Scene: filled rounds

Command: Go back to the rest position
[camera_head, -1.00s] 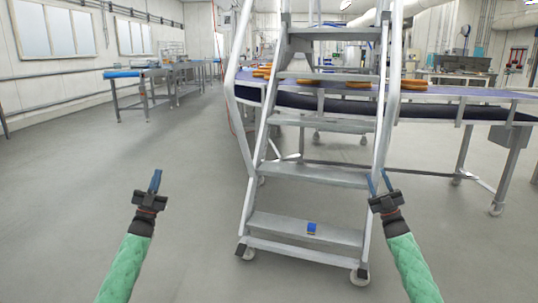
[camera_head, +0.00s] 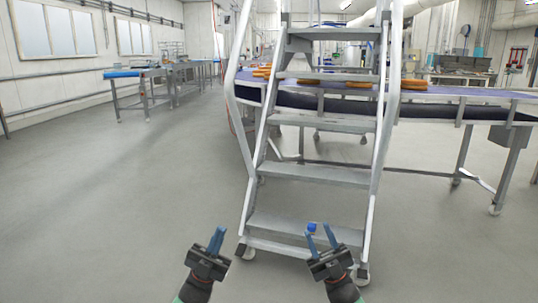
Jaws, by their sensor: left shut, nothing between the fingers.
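My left gripper (camera_head: 217,236) is in the lower middle of the head view, left of the ladder's foot. Its blue fingers are together and hold nothing. My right gripper (camera_head: 319,234) is further right, in front of the ladder's lowest step. Its two blue fingers are apart, with nothing seen held between them.
A grey metal step ladder (camera_head: 315,174) on casters stands straight ahead. Behind it a conveyor (camera_head: 455,93) carries several round orange-brown items (camera_head: 358,84). A work table with a blue end (camera_head: 122,74) is far left. The floor at left (camera_head: 100,200) is clear.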

